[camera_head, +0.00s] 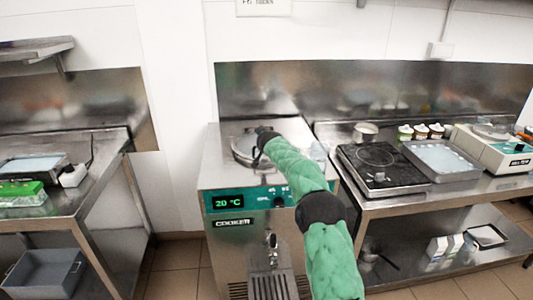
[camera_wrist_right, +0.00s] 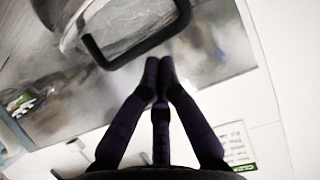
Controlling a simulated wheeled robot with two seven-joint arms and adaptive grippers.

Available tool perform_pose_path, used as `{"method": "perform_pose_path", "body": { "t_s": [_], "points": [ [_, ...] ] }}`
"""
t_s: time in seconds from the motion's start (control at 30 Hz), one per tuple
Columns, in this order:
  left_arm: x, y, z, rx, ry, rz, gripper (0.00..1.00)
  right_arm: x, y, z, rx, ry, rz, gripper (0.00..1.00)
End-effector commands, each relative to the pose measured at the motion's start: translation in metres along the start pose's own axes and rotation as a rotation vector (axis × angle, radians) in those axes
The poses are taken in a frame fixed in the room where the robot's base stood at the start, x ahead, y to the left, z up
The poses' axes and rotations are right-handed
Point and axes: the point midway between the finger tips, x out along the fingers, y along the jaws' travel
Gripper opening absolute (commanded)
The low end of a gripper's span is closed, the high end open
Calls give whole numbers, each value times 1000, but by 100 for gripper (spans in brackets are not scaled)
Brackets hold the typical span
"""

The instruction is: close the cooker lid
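The steel cooker (camera_head: 235,250) stands in the centre of the head view, with a green front panel reading 20 °C. A round opening or lid rim (camera_head: 238,152) shows on its top, partly hidden by my right arm. My right gripper (camera_head: 266,132) is over the cooker top. In the right wrist view, its dark fingers (camera_wrist_right: 158,68) are together with nothing visible between them. A black bar handle (camera_wrist_right: 148,44) on the round lid (camera_wrist_right: 118,22) lies just beyond the fingertips, seemingly apart from them. I cannot tell the lid's angle. My left gripper is out of view.
A steel table on the right holds a black hob (camera_head: 378,166), a tray (camera_head: 440,160) and a white device (camera_head: 495,150). Another steel table (camera_head: 95,160) stands on the left. A wall with a steel splashback (camera_head: 300,88) is behind the cooker.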

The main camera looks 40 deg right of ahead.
Motion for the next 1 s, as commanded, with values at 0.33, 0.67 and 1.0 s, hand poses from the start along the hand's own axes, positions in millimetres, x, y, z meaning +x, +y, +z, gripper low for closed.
{"method": "perform_pose_path", "body": {
  "t_s": [0.33,0.67,1.0],
  "points": [
    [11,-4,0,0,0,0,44,-28,2,8,1,15,0,0],
    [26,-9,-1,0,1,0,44,-50,2,35,3,19,0,0],
    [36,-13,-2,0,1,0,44,-67,3,57,4,19,1,0]
  ]
}}
